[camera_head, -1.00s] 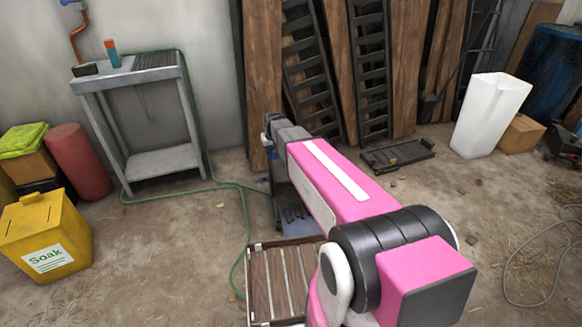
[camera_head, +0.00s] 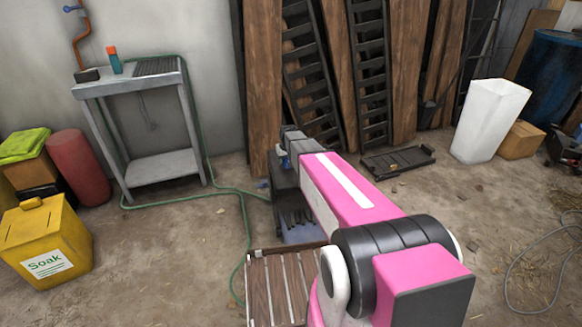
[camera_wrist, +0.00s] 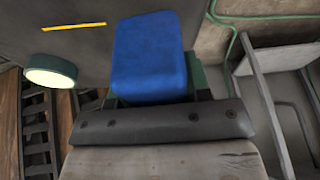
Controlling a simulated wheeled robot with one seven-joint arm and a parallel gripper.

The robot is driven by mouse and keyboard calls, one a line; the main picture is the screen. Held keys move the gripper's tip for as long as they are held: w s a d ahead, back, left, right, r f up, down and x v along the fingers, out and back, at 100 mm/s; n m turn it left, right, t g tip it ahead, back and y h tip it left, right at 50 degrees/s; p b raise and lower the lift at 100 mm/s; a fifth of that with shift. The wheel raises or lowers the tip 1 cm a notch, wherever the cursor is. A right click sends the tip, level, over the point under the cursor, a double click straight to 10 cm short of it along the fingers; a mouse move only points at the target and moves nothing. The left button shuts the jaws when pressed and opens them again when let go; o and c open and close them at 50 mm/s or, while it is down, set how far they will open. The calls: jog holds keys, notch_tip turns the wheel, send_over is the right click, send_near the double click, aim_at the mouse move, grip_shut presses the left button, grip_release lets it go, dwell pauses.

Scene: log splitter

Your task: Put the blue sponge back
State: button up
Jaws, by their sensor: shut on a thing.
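The blue sponge (camera_wrist: 150,55) fills the upper middle of the wrist view. My gripper (camera_wrist: 158,92) is shut on it, and green parts show on both sides of the sponge's lower end. In the head view the far end of my arm is in the middle, over the floor in front of the leaning planks and ladders. The jaws and the sponge cannot be made out clearly there. The grey sink table (camera_head: 163,80) stands against the wall to the left of my arm's end, well apart from it.
A teal bottle with a red top (camera_head: 115,60) and a small dark box (camera_head: 88,75) stand on the sink table. A green hose (camera_head: 225,190) runs over the floor. A yellow Soak bin (camera_head: 45,240) and red cylinder (camera_head: 78,165) are left. A slatted wooden crate (camera_head: 256,290) is near.

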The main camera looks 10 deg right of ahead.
aim_at(290, 170)
jog(key=w+d+f, duration=0.2)
jog(key=d, duration=0.1)
jog(key=shift+f, duration=0.15)
jog(key=shift+s+f, duration=0.1)
jog(key=shift+f, duration=1.65)
jog(key=shift+f, duration=0.5)
jog(key=o, duration=0.9)
jog(key=shift+r, duration=0.1)
jog(key=w+a+v, duration=0.1)
jog(key=v, duration=0.9)
jog(key=s+r+g, duration=0.1)
jog(key=s, duration=0.9)
jog(key=s+r+m+g, duration=0.1)
jog(key=s+r, duration=0.1)
jog(key=s, duration=0.8)
jog(key=s+r+m+g, duration=0.1)
jog(key=s, duration=1)
jog(key=shift+d+r+h, duration=0.3)
jog(key=shift+r, duration=0.05)
